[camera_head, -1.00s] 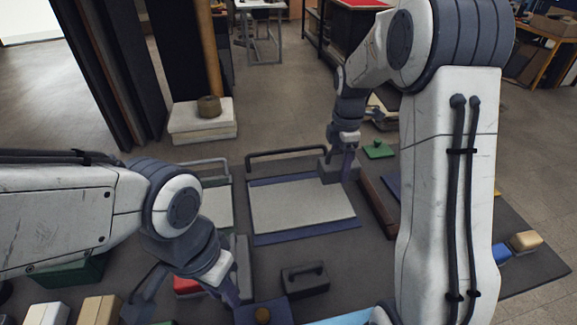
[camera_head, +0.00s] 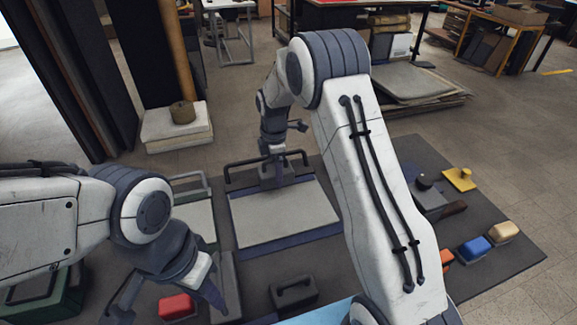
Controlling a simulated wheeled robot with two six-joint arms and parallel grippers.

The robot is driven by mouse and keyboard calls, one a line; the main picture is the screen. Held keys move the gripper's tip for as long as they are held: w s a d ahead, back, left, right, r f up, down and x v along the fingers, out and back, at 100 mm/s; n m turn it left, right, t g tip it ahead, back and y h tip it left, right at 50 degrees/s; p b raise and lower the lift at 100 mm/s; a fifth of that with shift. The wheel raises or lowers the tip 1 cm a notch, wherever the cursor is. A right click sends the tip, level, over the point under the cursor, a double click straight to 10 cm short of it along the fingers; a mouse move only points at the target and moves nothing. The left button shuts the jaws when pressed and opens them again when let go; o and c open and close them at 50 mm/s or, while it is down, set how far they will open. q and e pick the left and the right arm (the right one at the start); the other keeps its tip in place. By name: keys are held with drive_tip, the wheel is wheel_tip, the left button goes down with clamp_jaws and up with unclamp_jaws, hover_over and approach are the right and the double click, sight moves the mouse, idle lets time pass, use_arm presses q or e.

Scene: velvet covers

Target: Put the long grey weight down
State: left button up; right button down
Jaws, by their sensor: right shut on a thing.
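My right gripper (camera_head: 275,178) is shut on a grey weight (camera_head: 282,174) near the far edge of a pale panel with blue borders (camera_head: 285,213). The gripper partly hides the weight, and I cannot tell whether it touches the panel. A dark bar handle (camera_head: 240,167) arches just behind it. My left gripper (camera_head: 166,300) is open at the lower left, with a red block (camera_head: 177,306) seen between its fingers.
The dark mat (camera_head: 505,262) carries a blue block (camera_head: 474,249), a cream block (camera_head: 503,232) and a yellow piece (camera_head: 459,179) on the right. A green case (camera_head: 45,300) is at the lower left. My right arm hides part of the mat.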

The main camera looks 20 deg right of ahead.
sight(274, 181)
drive_tip(key=shift+w+a+f, duration=0.1)
drive_tip(key=shift+w+a, duration=0.1)
drive_tip(key=shift+f+p, duration=0.35)
drive_tip(key=shift+f, duration=1.6)
drive_tip(key=shift+f, duration=0.15)
unclamp_jaws()
drive_tip(key=shift+s+f, duration=0.1)
